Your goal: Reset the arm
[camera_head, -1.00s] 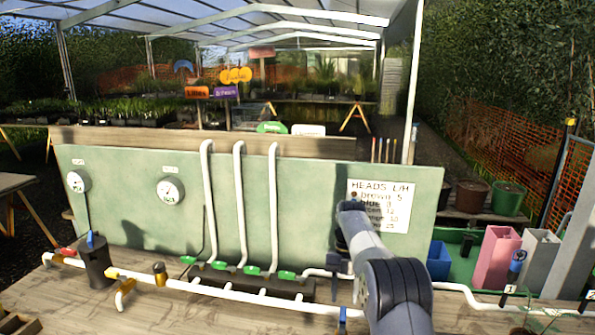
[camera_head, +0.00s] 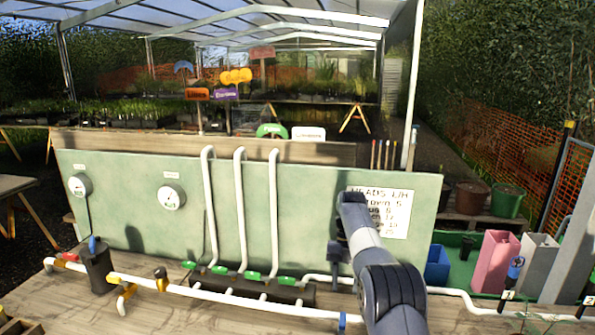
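My arm (camera_head: 375,255) rises from the bottom of the head view, right of centre, and reaches forward to the green panel (camera_head: 120,215). The end of the arm stands in front of the left part of the white "HEADS L/H" sign (camera_head: 393,222) and hides some of its text. A dark part of the arm's end hangs below it, near the panel. The gripper's fingers cannot be made out, so I cannot tell whether it is open or shut. Nothing held can be seen.
White pipes (camera_head: 240,205) with green valves (camera_head: 252,275) stand left of my arm. A white pipe (camera_head: 230,297) runs along the wooden bench. A black canister (camera_head: 97,268) stands at left. Pink (camera_head: 495,262) and blue (camera_head: 437,265) bins stand in a green tray at right.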

